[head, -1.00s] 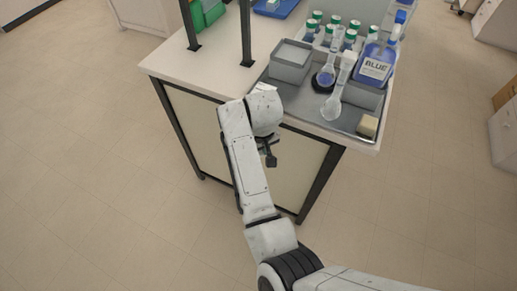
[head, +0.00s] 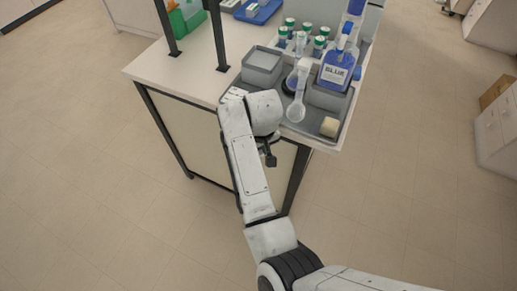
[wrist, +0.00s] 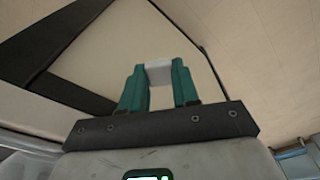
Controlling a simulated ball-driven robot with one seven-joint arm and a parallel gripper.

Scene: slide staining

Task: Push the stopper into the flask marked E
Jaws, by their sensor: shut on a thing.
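In the wrist view, my gripper (wrist: 158,82) has green fingers closed on a small pale block-like piece, which looks like the stopper (wrist: 158,72). In the head view my own arm hides most of the gripper, in front of the bench's near side. A clear long-necked flask (head: 297,108) stands at the front of the grey tray. A second flask (head: 291,84) with dark content or base stands just behind it. I cannot read a letter E on either. The held piece is apart from both flasks.
Dark posts (head: 217,35) rise from the bench. The floor around it is clear.

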